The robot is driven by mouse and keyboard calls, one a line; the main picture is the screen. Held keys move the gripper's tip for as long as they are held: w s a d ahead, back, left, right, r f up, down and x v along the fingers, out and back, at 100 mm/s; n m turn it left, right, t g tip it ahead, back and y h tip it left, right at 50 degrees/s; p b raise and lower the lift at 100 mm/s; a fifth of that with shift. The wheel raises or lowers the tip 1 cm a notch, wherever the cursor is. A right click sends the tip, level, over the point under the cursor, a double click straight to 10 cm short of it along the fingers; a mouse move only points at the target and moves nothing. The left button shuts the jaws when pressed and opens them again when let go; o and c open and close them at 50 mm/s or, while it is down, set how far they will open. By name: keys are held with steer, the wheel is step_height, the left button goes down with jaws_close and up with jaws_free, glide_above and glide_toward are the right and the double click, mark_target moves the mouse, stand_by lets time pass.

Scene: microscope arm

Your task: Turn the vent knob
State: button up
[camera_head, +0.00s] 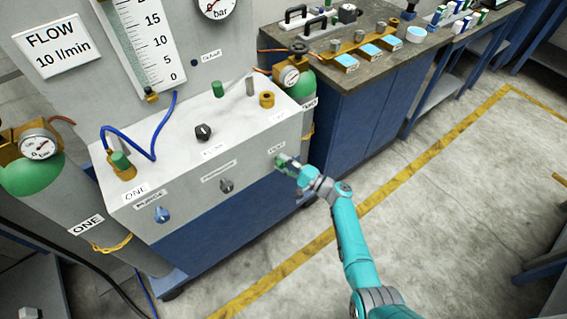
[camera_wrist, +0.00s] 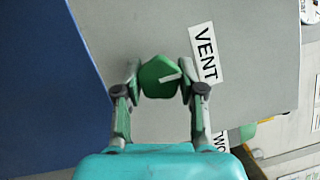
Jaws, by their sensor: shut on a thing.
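The vent knob (camera_wrist: 160,77) is green with a white pointer mark. It sits on the grey front panel beside a white label reading VENT (camera_wrist: 205,52). My gripper (camera_wrist: 160,82) is shut on the knob, with one finger on each side of it in the wrist view. In the head view my gripper (camera_head: 288,163) is at the right end of the panel's front face, and it hides most of the knob there.
The same panel carries a blue knob (camera_head: 162,214) and a dark knob (camera_head: 227,185) to the left. A black knob (camera_head: 203,132) is on top. A green cylinder (camera_head: 297,88) stands behind the panel. The floor (camera_head: 430,220) to the right is clear.

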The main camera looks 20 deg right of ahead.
steer(key=o, duration=1.1)
steer(key=shift+o, duration=0.2)
steer(key=v, duration=1.2)
